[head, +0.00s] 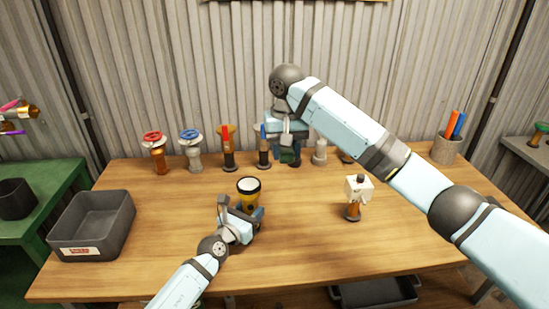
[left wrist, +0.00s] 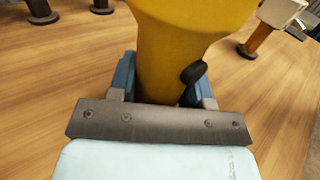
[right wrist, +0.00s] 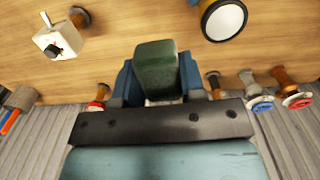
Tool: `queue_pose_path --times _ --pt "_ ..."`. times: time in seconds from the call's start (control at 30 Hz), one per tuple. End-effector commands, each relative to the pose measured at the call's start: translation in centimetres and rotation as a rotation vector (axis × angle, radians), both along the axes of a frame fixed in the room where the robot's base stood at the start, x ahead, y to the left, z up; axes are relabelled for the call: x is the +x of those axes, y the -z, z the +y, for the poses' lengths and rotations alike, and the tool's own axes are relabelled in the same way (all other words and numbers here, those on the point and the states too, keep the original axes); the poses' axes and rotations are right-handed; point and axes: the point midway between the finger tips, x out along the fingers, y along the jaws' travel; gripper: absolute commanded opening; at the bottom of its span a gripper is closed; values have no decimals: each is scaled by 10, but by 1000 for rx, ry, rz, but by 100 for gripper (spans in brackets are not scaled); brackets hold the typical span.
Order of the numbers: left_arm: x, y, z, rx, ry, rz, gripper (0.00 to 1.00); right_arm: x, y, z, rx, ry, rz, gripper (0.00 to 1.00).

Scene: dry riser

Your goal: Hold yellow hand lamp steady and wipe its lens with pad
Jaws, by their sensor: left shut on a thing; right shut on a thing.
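The yellow hand lamp (head: 247,201) stands upright near the middle of the bench, its pale round lens facing up inside a black rim. My left gripper (head: 246,213) is shut around the lamp's body; in the left wrist view the yellow body (left wrist: 172,50) sits between the blue fingers, with a black knob on its side. My right gripper (head: 288,150) is shut on the dark green pad (right wrist: 157,68), behind and right of the lamp, apart from it. In the right wrist view the lens (right wrist: 223,19) shows beyond the pad, uncovered.
Several valves and fittings line the back of the bench, including a red-wheeled valve (head: 154,150) and a blue-wheeled one (head: 191,148). A white-headed fitting (head: 358,190) stands right of the lamp. A grey bin (head: 120,226) sits at left and a pen cup (head: 445,151) at back right.

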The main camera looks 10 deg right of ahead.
Motion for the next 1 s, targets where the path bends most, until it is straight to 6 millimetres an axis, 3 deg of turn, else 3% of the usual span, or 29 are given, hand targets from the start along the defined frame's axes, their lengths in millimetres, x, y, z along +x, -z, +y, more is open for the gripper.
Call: queue_pose_path --times 0.1,0.13,0.27,0.67,1.0 --pt "0 0 0 0 0 0 12 0 0 0 0 0 0 12" --pt "0 0 0 0 0 0 48 0 0 0 0 0 0 12" --pt "0 0 0 0 0 0 75 0 0 0 0 0 0 12" --pt "-8 2 5 -1 0 2 75 0 0 0 0 0 0 12" --pt "-62 2 46 0 -1 2 75 0 0 0 0 0 0 12"
